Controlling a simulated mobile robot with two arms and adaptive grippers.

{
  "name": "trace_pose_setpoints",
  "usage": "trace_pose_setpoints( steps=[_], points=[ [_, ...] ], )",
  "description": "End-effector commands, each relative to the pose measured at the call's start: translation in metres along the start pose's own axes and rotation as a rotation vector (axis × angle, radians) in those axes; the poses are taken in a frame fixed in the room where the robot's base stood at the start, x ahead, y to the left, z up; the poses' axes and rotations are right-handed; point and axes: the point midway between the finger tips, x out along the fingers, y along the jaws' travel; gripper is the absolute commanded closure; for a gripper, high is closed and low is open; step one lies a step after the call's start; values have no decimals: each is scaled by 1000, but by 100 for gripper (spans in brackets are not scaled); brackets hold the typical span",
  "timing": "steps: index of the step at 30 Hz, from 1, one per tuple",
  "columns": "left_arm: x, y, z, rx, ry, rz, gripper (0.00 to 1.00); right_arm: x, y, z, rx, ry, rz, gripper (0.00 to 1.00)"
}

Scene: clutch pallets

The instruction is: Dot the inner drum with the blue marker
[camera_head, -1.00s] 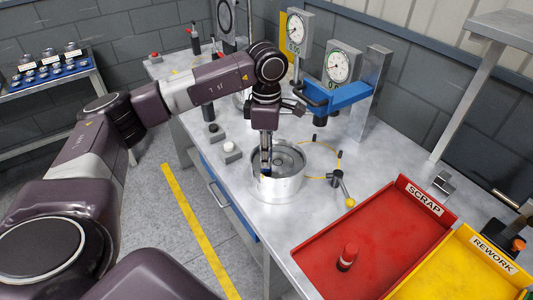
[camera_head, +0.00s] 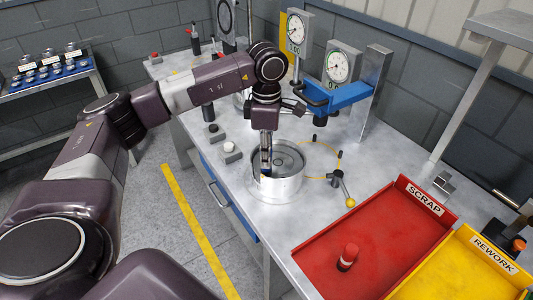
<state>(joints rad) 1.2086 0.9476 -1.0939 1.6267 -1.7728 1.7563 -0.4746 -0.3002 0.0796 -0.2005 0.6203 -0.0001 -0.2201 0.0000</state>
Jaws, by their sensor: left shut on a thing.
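My left gripper (camera_head: 266,138) points down over the left part of a round metal drum (camera_head: 279,188) on the bench. It is shut on a slim dark marker (camera_head: 266,168) with a bit of blue at its lower end. The marker's tip is at the near left of the drum's opening. Whether the tip touches the inner drum (camera_head: 287,160) I cannot tell. My right gripper is not in view.
A red SCRAP tray (camera_head: 318,252) holding a red-topped piece (camera_head: 348,257) and a yellow REWORK tray (camera_head: 447,272) lie at the right. A blue bracket (camera_head: 345,96) and dial gauges (camera_head: 340,65) stand behind the drum. A yellow-knobbed lever (camera_head: 342,188) is beside it.

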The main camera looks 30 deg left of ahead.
Motion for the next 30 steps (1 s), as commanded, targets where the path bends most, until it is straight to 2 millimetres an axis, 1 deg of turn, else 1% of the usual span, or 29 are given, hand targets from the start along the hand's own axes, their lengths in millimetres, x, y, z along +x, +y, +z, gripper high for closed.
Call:
trace_pose_setpoints(
  steps=[5, 24, 27, 30],
  points=[
    [-11, -1, 0, 1, 1, -2, 100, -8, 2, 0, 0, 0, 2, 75],
    [-64, 0, 0, 0, 0, 0, 100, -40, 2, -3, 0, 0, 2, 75],
    [-69, 0, 0, 0, 0, 0, 100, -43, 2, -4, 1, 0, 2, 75],
    [-70, 0, 0, 0, 0, 0, 100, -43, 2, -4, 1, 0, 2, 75]
  ],
)
